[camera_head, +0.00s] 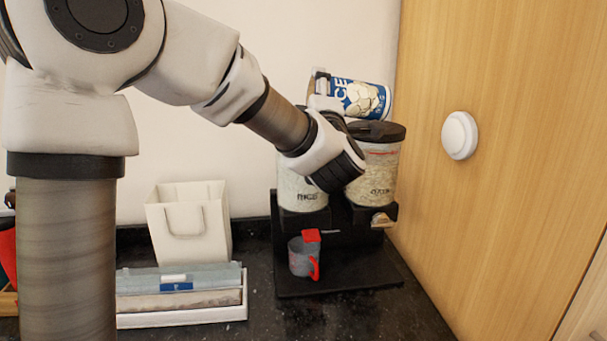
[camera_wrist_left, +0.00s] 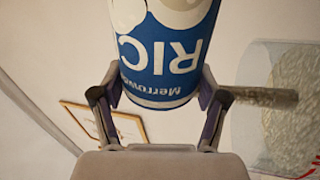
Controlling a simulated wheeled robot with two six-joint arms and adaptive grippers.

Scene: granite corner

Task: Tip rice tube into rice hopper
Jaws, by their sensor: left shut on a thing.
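The rice tube (camera_head: 362,98), blue and white with large lettering, lies nearly on its side above the hoppers in the head view. My left gripper (camera_head: 322,90) is shut on it; in the wrist view its fingers clasp both sides of the tube (camera_wrist_left: 165,45). The rice hopper (camera_head: 302,192) is the clear left container, marked RICE, with pale grains inside. My wrist hides its top, so I cannot tell whether it is open. Whether any rice is leaving the tube cannot be seen. My right gripper is not in view.
A second grain-filled hopper (camera_head: 378,165) with a dark lid stands close on the right. A cup with a red handle (camera_head: 301,258) sits on the black stand below. A white bag (camera_head: 188,225) and tray (camera_head: 200,315) are left. A wooden panel (camera_head: 490,210) bounds the right.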

